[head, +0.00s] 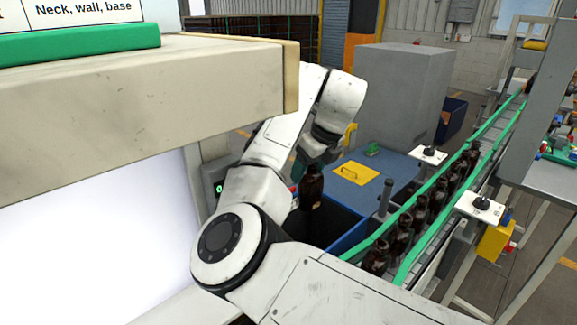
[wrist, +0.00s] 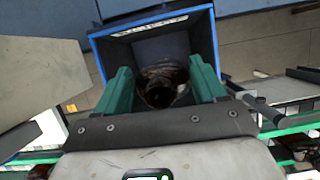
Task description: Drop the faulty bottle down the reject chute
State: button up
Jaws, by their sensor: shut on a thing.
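The amber bottle (head: 312,188) hangs upright from my gripper in the head view. In the wrist view the dark brown bottle (wrist: 160,92) sits between the two green fingers of my gripper (wrist: 159,72), which is shut on it. Below it is a blue open-topped box (wrist: 204,22) with a dark inside and a white label on its rim, perhaps the reject chute. In the head view this blue box (head: 345,238) stands beside the conveyor, and the bottle is over or at its opening. The bottle's height above the opening is hard to tell.
A conveyor (head: 440,235) with green rails carries several amber bottles (head: 421,214) close to the right of the blue box. A blue cabinet top with a yellow plate (head: 354,173) lies behind. A beige shelf (head: 150,85) is at the left, close to my arm.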

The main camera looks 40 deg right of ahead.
aim_at(309, 187)
jog(key=shift+f+b, duration=2.6)
jog(key=shift+f, duration=0.3)
jog(key=o, duration=1.5)
jog(key=shift+o, duration=0.2)
jog(key=b+v, duration=0.1)
jog(key=v, duration=0.9)
jog(key=shift+s+r, duration=0.25)
jog(key=shift+r, duration=0.1)
